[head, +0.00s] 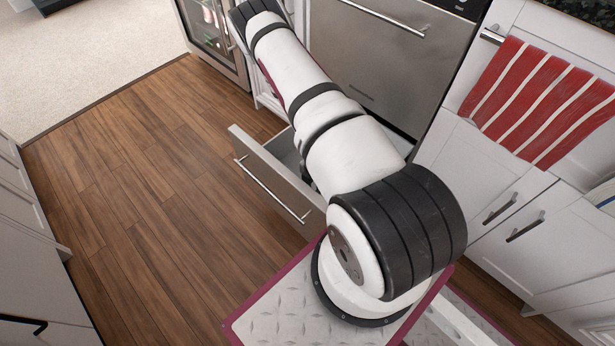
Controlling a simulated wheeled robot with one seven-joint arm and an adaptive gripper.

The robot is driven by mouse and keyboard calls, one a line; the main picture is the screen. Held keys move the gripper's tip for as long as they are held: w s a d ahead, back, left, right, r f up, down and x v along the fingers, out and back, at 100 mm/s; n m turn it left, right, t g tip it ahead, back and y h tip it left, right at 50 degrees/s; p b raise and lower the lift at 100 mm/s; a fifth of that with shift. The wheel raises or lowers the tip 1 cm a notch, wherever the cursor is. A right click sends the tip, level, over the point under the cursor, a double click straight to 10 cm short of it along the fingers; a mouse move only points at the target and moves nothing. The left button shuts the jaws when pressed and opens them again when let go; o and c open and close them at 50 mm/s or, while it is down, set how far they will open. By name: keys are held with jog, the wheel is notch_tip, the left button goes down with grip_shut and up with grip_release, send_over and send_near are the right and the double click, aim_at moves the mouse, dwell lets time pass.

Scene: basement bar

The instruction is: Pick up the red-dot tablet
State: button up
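No red-dot tablet shows in the head view. My arm runs from the bottom right up to the top edge of the view, over an open drawer (270,182). My gripper is not in view, so I cannot see whether it is open or holds anything. The drawer is pulled out from the cabinets below the dishwasher-like steel front. Only a strip of its light grey inside shows, and my arm hides the rest.
A steel appliance (365,60) stands behind my arm. A glass-door fridge (215,30) is at the top left. A red-striped towel (540,105) hangs by the white cabinets (530,230) at right. The wooden floor (140,190) at left is clear, with pale carpet (90,60) beyond.

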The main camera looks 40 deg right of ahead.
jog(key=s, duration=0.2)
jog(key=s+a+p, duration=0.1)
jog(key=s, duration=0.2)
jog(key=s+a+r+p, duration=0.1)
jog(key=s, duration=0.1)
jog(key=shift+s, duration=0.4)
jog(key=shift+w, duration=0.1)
